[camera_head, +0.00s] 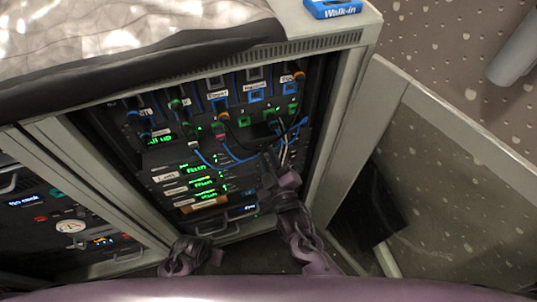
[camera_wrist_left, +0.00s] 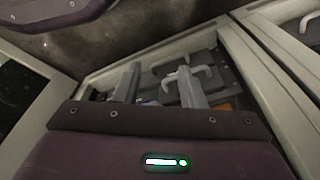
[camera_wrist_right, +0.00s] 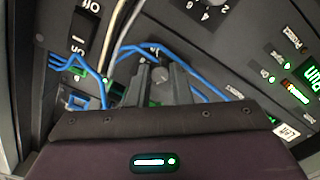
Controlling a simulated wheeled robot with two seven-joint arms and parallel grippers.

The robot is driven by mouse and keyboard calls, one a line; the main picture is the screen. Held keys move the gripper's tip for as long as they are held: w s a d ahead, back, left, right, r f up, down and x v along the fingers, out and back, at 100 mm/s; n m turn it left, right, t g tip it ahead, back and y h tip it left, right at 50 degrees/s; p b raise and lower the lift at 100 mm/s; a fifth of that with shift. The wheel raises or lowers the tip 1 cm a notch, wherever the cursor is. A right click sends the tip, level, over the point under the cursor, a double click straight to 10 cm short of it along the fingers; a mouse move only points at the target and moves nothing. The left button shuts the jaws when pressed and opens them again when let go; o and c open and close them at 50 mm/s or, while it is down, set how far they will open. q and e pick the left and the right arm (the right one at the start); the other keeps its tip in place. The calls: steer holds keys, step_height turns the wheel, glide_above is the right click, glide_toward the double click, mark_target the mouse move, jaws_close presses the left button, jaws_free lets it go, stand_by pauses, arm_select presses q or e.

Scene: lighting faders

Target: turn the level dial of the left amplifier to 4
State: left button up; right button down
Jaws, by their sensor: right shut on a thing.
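The open rack cabinet (camera_head: 310,150) holds the amplifiers, with several lit green displays. My right gripper (camera_head: 273,160) is at the lower right of its front panel. In the right wrist view my right gripper (camera_wrist_right: 160,72) has its fingers closed around a small grey round knob (camera_wrist_right: 160,75), which looks like a level dial. Its scale and pointer are mostly hidden by the fingers. A printed dial scale with 2, 4 and 6 (camera_wrist_right: 207,12) shows at the top. My left gripper (camera_wrist_left: 158,85) is open and empty, low before the cabinet.
Blue cables (camera_head: 225,154) loop across the panel, close to my right fingers in the wrist view. An On/Off switch (camera_wrist_right: 85,27) is at the upper left there. A second rack (camera_head: 65,225) stands at left. An open door (camera_head: 440,170) is at right.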

steer(key=m+p, duration=0.1)
steer(key=m, duration=0.2)
steer(key=shift+r+m, duration=0.1)
steer(key=shift+m, duration=0.3)
steer(key=shift+m+p, duration=0.35)
steer(key=shift+m, duration=0.55)
steer(key=m, duration=0.3)
steer(key=shift+p, duration=0.4)
arm_select(q)
steer(key=s+a+f, duration=0.2)
steer(key=s+f, duration=0.2)
steer(key=f, duration=0.3)
steer(key=shift+a, duration=0.2)
arm_select(e)
steer(key=shift+m, duration=0.9)
arm_select(q)
steer(key=shift+s+f, duration=0.15)
arm_select(e)
steer(key=c, duration=1.3)
jaws_free()
steer(key=shift+s, duration=0.1)
